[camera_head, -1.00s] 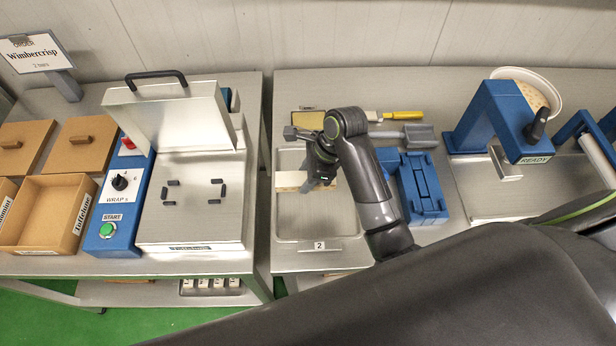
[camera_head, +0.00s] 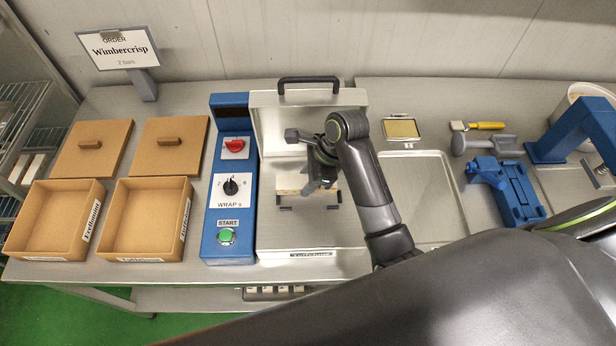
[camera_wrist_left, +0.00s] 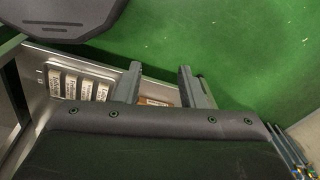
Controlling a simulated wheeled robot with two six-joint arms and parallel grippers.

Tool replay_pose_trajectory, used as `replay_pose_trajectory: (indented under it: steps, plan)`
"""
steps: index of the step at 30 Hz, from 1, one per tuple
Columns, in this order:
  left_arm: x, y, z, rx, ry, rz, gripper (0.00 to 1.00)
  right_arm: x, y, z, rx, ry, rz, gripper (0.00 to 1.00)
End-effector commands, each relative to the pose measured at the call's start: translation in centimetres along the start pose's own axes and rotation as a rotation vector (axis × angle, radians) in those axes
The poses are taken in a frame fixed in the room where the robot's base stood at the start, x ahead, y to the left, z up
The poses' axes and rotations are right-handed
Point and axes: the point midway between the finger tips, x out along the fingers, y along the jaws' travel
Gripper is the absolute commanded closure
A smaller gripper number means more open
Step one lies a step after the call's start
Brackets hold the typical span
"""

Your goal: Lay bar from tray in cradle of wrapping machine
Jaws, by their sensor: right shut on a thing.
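My right gripper (camera_head: 318,184) is shut on a pale, light-brown bar (camera_head: 292,187) over the steel bed of the wrapping machine (camera_head: 310,237). The bar lies crosswise at the black pegs of the cradle (camera_head: 285,208); the gripper hides part of both. I cannot tell whether the bar touches the bed. The machine's lid (camera_head: 272,112) stands raised behind. The metal tray (camera_head: 420,190) to the right looks empty. My left gripper (camera_wrist_left: 160,72) shows only in the left wrist view; its fingers are apart with nothing held between them.
A blue control panel (camera_head: 228,190) with dial and green button stands left of the bed. Two open cardboard boxes (camera_head: 147,222) and their lids lie further left. A blue fixture (camera_head: 510,190) is at the right. Packs (camera_wrist_left: 84,90) sit on a lower shelf.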

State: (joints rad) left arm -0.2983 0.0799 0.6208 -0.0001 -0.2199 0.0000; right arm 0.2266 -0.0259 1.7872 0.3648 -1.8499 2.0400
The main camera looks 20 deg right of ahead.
Motion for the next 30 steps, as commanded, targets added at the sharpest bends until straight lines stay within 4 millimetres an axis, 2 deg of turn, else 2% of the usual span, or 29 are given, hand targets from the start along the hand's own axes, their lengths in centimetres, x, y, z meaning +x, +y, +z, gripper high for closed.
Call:
replay_pose_trajectory:
  steps: [16,24,30]
  plan:
    - [-0.1,0.9,0.4,-0.005,-0.006,0.010,0.64,3.9,0.0,-1.6,0.001,0.001,0.001,0.87]
    - [0.0,-0.5,0.3,0.002,-0.004,-0.006,0.64,4.4,0.0,-1.9,0.000,0.001,0.000,0.87]
    - [0.0,-0.5,0.3,0.002,-0.004,-0.005,0.64,4.4,0.0,-1.9,0.000,0.001,0.000,0.87]
